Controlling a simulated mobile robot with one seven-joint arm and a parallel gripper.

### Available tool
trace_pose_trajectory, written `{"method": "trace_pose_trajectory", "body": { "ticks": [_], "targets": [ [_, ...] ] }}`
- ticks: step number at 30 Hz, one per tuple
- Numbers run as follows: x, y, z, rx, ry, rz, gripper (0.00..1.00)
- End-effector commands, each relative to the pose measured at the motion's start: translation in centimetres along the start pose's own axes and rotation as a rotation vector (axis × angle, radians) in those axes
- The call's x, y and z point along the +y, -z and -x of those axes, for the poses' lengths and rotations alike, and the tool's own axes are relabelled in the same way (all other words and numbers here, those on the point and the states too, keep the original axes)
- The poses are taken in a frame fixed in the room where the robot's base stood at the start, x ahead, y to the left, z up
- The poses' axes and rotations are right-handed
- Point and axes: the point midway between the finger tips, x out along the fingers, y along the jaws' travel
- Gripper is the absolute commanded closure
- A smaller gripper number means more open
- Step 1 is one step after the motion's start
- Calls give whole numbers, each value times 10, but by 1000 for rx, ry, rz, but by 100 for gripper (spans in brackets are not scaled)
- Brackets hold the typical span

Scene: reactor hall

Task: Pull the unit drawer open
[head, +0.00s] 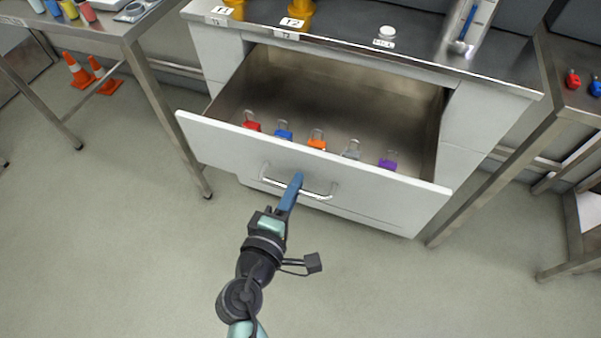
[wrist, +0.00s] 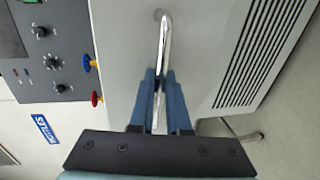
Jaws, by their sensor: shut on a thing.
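The unit drawer (head: 215,139) stands pulled well out of the white cabinet in the head view, its inside open to view. A row of padlocks in red (head: 251,121), blue (head: 284,131), orange (head: 317,140), grey (head: 351,150) and purple (head: 387,161) stands inside along the front panel. The drawer's bar handle (head: 318,196) is chrome and shows in the wrist view (wrist: 165,40) too. My gripper (head: 297,181) is at the middle of the handle. In the wrist view its blue fingers (wrist: 160,85) are shut around the bar.
The steel worktop (head: 340,52) above carries yellow items, a white knob and an upright stand. Side tables with steel legs (head: 165,115) (head: 500,180) flank the cabinet. Orange cones (head: 77,72) stand at the back left. The floor in front of the drawer is clear.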

Motion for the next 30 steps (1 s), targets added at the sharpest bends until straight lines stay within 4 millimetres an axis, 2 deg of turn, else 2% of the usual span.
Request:
{"method": "trace_pose_trajectory", "body": {
  "ticks": [5, 15, 16, 18, 26, 30],
  "targets": [
    [-2, 1, 7, 2, 0, -1, 100],
    [-2, 1, 8, 2, 0, -1, 100],
    [-2, 1, 8, 2, 0, -1, 82],
    [-2, 1, 8, 2, 0, -1, 74],
    [-2, 0, 8, 1, 0, 0, 74],
    [-2, 1, 18, 2, 0, 1, 74]
  ]
}}
